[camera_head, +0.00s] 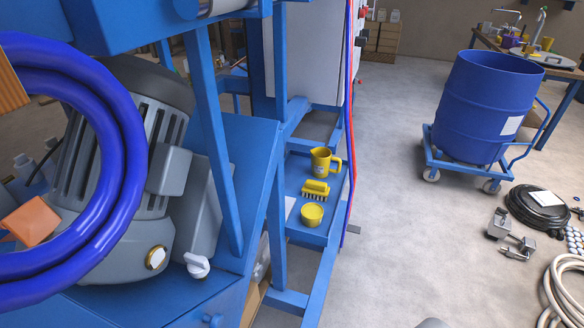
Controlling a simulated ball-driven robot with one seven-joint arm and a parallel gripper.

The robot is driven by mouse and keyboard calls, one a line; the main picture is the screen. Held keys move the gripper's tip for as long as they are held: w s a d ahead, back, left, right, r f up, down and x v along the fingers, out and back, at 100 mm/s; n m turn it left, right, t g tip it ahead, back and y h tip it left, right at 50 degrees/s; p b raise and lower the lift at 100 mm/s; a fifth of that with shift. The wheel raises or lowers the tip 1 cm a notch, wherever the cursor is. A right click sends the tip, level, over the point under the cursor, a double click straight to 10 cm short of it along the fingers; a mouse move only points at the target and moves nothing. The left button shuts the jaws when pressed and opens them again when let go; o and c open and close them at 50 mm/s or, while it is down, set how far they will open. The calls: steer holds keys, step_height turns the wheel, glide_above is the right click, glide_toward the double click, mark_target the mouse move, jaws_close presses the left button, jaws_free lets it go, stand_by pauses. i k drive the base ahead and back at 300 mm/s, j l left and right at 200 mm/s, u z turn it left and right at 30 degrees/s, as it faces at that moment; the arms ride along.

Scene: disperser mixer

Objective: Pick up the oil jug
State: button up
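The oil jug is most likely the yellow jug (321,163) with a handle on its right side. It stands upright on a blue shelf (296,176) of the machine frame, near the picture's middle. A yellow brush (315,188) lies in front of it, and a small yellow round pot (312,214) stands nearer still. My gripper is not in view. A small grey shape at the bottom edge is too cut off to identify.
The blue frame (277,240) and a grey motor (130,170) with thick blue hose (118,110) fill the left. A blue drum (485,105) stands on a wheeled cart at right. Metal clamps, black cable (537,212) and pale hose (567,285) lie on the floor. The middle floor is clear.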

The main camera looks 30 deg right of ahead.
mark_target(326, 165)
steer(key=i+l+u, duration=0.15)
steer(key=l, duration=0.2)
steer(key=i+l+u, duration=0.15)
steer(key=l, duration=0.2)
steer(key=i+l+u, duration=0.2)
steer(key=l, duration=0.15)
steer(key=l+u, duration=0.15)
steer(key=l, duration=0.25)
steer(key=i+l, duration=0.1)
steer(key=l, duration=0.8)
steer(key=i+l, duration=0.15)
steer(key=l, duration=0.35)
